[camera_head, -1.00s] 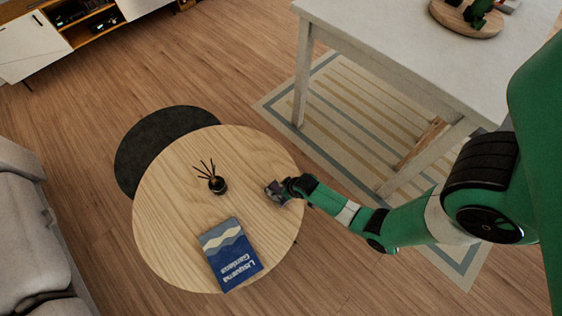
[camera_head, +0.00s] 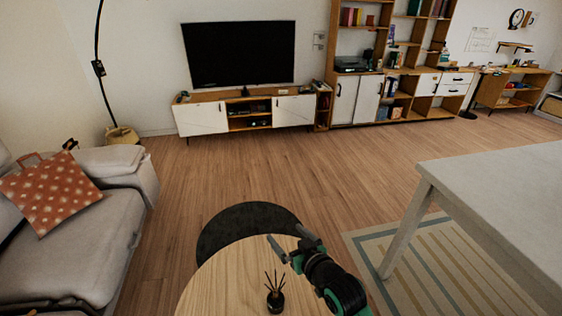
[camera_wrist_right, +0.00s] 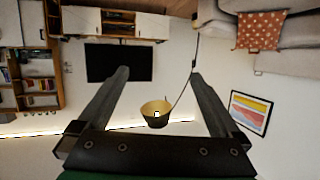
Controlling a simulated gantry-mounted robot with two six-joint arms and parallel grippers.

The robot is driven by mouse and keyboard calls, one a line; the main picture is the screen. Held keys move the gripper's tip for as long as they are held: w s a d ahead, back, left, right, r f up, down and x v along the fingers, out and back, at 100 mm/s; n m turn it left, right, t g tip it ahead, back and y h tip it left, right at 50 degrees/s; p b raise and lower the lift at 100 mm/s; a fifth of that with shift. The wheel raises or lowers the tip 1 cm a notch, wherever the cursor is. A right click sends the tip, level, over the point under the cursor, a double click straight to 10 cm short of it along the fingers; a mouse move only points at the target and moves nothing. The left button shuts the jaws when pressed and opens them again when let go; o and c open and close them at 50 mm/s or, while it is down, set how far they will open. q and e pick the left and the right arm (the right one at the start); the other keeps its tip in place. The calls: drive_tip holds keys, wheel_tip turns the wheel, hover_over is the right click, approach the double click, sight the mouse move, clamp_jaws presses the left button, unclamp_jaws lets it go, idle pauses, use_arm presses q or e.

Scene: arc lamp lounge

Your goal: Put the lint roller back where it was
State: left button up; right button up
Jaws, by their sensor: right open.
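I cannot make out a lint roller in either view. My right gripper (camera_head: 288,242) is raised over the far part of the round wooden table (camera_head: 222,282) in the head view. Its two fingers are spread apart with nothing between them. In the right wrist view the open fingers (camera_wrist_right: 159,75) also show empty, pointing out into the room, which appears upside down. My left gripper is in neither view.
A reed diffuser (camera_head: 275,298) stands on the round table, close to my right arm. A dark round table (camera_head: 245,219) adjoins it behind. A grey sofa (camera_head: 85,250) is at left, a white table (camera_head: 500,200) at right. A television cabinet (camera_head: 200,118) is at the back; the floor before it is clear.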

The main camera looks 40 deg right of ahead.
drive_tip(key=w+a+r+n+t+y, duration=0.1)
drive_tip(key=a+r+t, duration=0.2)
drive_tip(key=r, duration=0.8)
drive_tip(key=a+r+t, duration=0.2)
drive_tip(key=a+r, duration=0.1)
drive_tip(key=r, duration=0.7)
drive_tip(key=s+a+r+n+t+y, duration=0.1)
drive_tip(key=s+a+r+t, duration=0.3)
drive_tip(key=r, duration=0.5)
drive_tip(key=s+a+r+n+t+y, duration=0.1)
drive_tip(key=s+a+r+t+y, duration=0.1)
drive_tip(key=s+r, duration=0.55)
drive_tip(key=s+a+r+n+t+y, duration=0.1)
drive_tip(key=s+a+r+t, duration=0.2)
drive_tip(key=r, duration=0.7)
wheel_tip(320, 180, up, 40)
drive_tip(key=p, duration=4)
drive_tip(key=shift+w+d+r, duration=0.15)
drive_tip(key=shift+r, duration=0.05)
